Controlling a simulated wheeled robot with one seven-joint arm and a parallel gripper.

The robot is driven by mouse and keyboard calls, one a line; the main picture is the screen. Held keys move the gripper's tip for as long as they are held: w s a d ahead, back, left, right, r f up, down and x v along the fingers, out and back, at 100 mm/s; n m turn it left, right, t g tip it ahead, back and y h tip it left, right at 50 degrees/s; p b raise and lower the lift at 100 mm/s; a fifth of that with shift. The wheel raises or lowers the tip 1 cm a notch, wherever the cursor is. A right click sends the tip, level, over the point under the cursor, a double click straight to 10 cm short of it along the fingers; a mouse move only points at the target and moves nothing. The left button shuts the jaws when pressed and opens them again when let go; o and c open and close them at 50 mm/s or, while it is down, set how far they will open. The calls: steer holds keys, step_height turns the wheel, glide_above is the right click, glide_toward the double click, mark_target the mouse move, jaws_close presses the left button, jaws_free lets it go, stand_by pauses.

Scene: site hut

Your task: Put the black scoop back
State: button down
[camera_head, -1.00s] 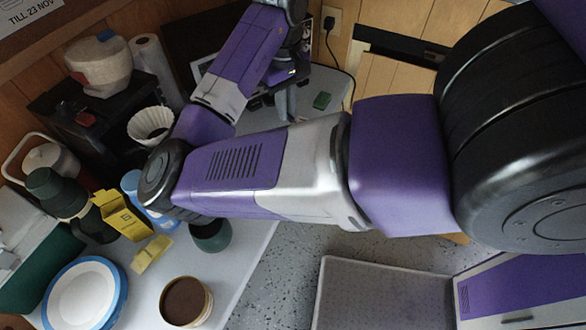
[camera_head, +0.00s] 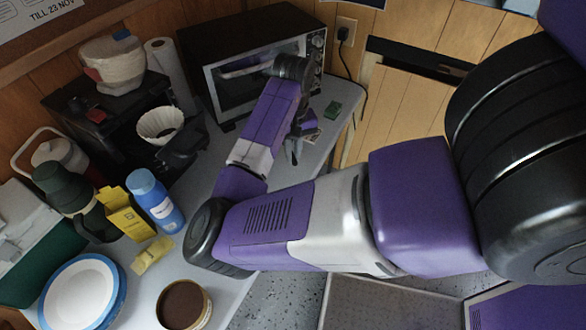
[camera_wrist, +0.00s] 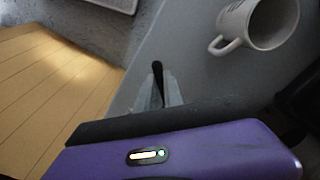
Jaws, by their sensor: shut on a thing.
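My gripper (camera_wrist: 160,97) shows in the wrist view, its fingers shut on a slim black piece, which looks like the black scoop (camera_wrist: 157,72). Only a narrow part of the scoop shows between the fingers; the rest is hidden. In the head view my gripper (camera_head: 294,151) points down over the counter's right part, in front of the toaster oven, and the scoop cannot be made out there. An open tub with brown contents (camera_head: 184,305) stands at the counter's near edge, well to the left of my gripper.
A white mug (camera_wrist: 235,25) is beside my gripper. The toaster oven (camera_head: 215,75) stands behind it, with a green block (camera_head: 333,109) to the right. A blue bottle (camera_head: 155,200), yellow box (camera_head: 125,213), yellow piece (camera_head: 152,255) and plates (camera_head: 80,295) crowd the left.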

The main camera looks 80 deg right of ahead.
mark_target(293, 175)
steer(key=shift+f, duration=3.6)
steer(key=shift+f, duration=0.2)
steer(key=c, duration=1.5)
jaws_free()
